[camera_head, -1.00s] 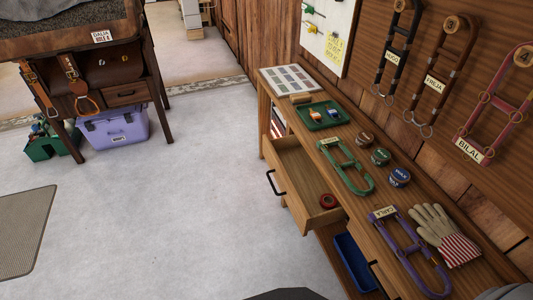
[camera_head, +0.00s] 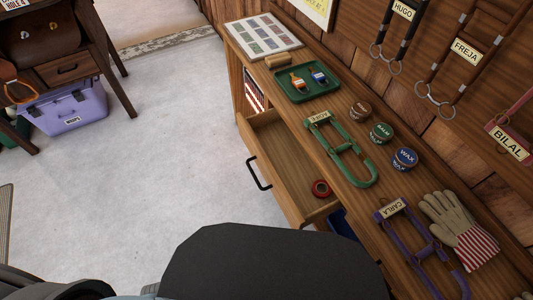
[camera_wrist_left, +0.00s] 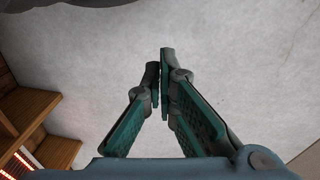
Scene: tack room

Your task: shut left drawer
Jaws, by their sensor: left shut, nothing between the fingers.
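The left drawer (camera_head: 290,160) of the wooden bench stands pulled out, its inside open to view. Wooden shelving (camera_wrist_left: 28,115) shows at the left of that view, apart from the fingers. The head view shows neither gripper; a dark part of mine covers its bottom middle.
Clear floor (camera_head: 190,130) lies before the drawer. A purple box (camera_head: 65,108) stands under a table at left.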

